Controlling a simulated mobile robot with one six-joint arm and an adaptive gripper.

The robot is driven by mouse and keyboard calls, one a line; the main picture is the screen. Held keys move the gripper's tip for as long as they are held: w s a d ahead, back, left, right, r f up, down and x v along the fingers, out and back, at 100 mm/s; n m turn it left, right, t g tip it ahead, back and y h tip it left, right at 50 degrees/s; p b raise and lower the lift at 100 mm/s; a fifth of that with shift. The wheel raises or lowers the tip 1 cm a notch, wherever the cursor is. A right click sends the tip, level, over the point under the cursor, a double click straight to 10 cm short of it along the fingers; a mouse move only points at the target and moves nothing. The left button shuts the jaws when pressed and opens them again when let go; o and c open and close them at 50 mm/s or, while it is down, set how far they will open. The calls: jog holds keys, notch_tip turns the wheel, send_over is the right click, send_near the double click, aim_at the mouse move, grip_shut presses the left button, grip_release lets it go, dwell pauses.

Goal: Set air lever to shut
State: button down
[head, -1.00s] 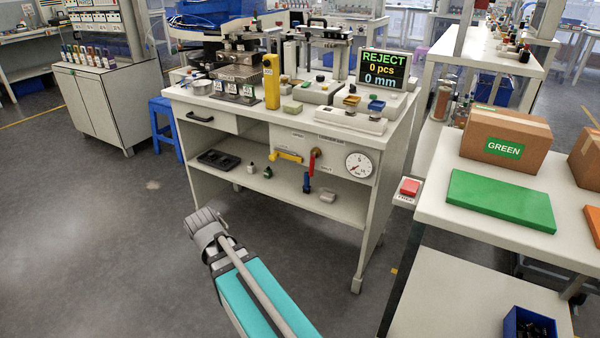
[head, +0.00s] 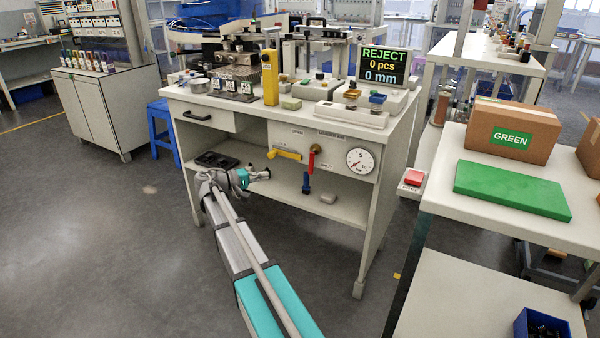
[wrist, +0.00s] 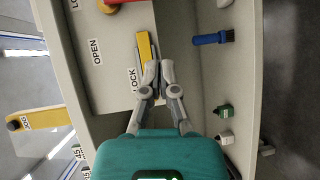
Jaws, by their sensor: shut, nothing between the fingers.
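Two handles sit on the bench's front panel (head: 340,148): a yellow lever (head: 286,153) lying nearly level, and a red handle (head: 312,160) hanging down to its right, below a small label strip. Which one is the air lever is not certain. The yellow lever (wrist: 144,46) also shows in the wrist view, by OPEN and LOCK labels; the red handle (wrist: 127,1) is cut off at the top. My gripper (head: 267,174) is shut and empty, just below and left of the yellow lever's left end. In the wrist view its fingertips (wrist: 158,66) appear beside that lever; contact cannot be told.
A round gauge (head: 360,161) is right of the handles. The shelf below holds a black tray (head: 215,160), a blue item (head: 306,183) and a grey block (head: 328,198). A yellow post (head: 270,77) stands on the bench top. A red button (head: 413,177) is at the right.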

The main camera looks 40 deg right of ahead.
jog(key=shift+w+d+r+h, duration=0.5)
jog(key=shift+w+r, duration=0.1)
jog(key=shift+r, duration=0.05)
send_near(312, 162)
jog(key=w+d+f, duration=0.2)
jog(key=w+d, duration=0.2)
jog(key=d, duration=0.2)
jog(key=shift+s+d+f+b, duration=0.25)
jog(key=shift+s+d, duration=0.15)
jog(key=shift+s, duration=0.35)
jog(key=shift+s+d+f+b, duration=0.1)
jog(key=shift+s+d+b, duration=0.2)
jog(key=shift+s, duration=0.4)
jog(key=shift+s, duration=0.1)
